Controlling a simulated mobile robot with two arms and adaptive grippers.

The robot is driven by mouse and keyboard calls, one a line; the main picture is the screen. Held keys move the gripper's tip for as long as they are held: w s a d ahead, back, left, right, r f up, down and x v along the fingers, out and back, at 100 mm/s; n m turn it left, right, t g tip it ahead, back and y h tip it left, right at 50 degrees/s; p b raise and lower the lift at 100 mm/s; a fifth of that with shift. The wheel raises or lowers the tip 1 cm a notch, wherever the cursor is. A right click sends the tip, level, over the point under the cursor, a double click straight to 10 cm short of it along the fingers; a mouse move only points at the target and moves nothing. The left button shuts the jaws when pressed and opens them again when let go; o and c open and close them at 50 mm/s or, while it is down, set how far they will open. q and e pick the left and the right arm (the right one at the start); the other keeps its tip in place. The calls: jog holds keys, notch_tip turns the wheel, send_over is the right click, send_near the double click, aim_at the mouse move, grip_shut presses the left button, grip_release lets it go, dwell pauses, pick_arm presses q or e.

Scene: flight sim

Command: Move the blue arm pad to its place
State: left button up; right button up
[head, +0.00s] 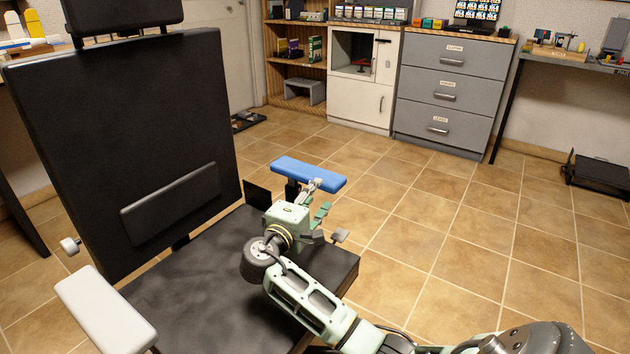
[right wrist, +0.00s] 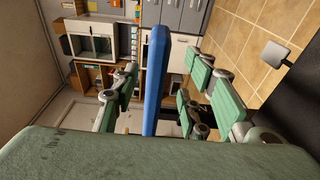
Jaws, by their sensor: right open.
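The blue arm pad (head: 309,172) lies flat on top of a dark post at the far right side of the black chair. My right gripper (head: 317,200) is open close to the near side of the pad. In the right wrist view the blue arm pad (right wrist: 155,75) shows as a narrow upright strip between the spread green fingers of my right gripper (right wrist: 152,100). Whether any finger touches it I cannot tell. A white arm pad (head: 105,310) is on the chair's other side. My left gripper is not in view.
The black seat (head: 190,295) and tall backrest (head: 125,140) fill the left. A small light lever (head: 340,236) sticks out by the seat's right edge. Tiled floor (head: 450,250) is clear to the right. A grey drawer cabinet (head: 450,85) and white cabinet (head: 360,100) stand behind.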

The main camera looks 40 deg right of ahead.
aim_at(329, 182)
jog(key=x, duration=0.2)
jog(key=b+x, duration=0.1)
jog(key=x, duration=0.2)
jog(key=b+x, duration=0.1)
jog(key=x, duration=0.1)
jog(key=shift+s+d+r, duration=0.1)
jog(key=shift+s+d, duration=0.1)
jog(key=shift+d, duration=0.15)
jog(key=shift+c, duration=0.5)
grip_shut()
